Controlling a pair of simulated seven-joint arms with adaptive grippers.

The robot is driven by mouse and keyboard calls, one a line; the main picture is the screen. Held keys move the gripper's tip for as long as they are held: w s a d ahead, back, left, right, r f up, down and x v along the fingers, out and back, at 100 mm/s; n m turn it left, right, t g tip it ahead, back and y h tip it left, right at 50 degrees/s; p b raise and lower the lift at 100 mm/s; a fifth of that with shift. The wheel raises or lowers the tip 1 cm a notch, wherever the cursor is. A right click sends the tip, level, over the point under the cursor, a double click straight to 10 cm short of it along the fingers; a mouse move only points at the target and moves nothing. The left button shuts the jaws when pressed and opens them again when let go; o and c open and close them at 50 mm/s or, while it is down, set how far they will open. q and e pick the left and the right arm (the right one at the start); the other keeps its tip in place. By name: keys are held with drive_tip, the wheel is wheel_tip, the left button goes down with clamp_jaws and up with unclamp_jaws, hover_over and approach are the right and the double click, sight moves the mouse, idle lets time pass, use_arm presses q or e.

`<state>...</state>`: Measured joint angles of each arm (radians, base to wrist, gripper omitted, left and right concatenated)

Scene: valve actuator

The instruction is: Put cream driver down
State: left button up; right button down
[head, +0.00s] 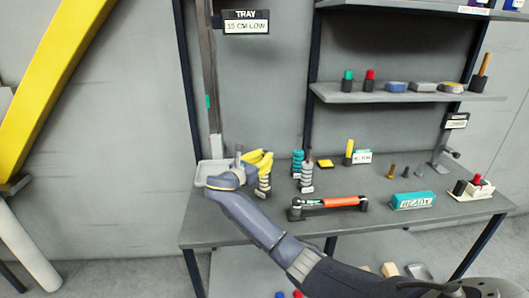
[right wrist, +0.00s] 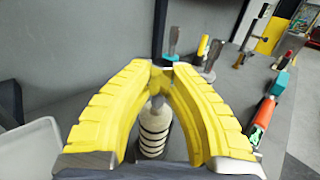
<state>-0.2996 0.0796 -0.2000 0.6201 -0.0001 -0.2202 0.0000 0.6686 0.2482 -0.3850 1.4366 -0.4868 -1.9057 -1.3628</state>
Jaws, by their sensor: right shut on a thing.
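The cream driver (head: 264,187) has a pale handle with dark bands and hangs or stands upright at the left part of the table; I cannot tell whether its lower end touches the top. My right gripper (head: 264,156) has yellow fingers and is shut on it from above. My left gripper is not in view.
A white tray (head: 203,177) lies just left of the gripper. Teal (head: 297,163) and grey (head: 307,178) banded drivers stand close on the right. An orange-handled tool (head: 340,202) lies in front of them. A teal READY block (head: 412,201) is farther right.

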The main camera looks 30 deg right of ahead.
drive_tip(key=shift+f, duration=0.2)
idle(0.3)
drive_tip(key=c, duration=1.4)
unclamp_jaws()
drive_tip(key=shift+f, duration=0.15)
drive_tip(key=shift+v, duration=6.05)
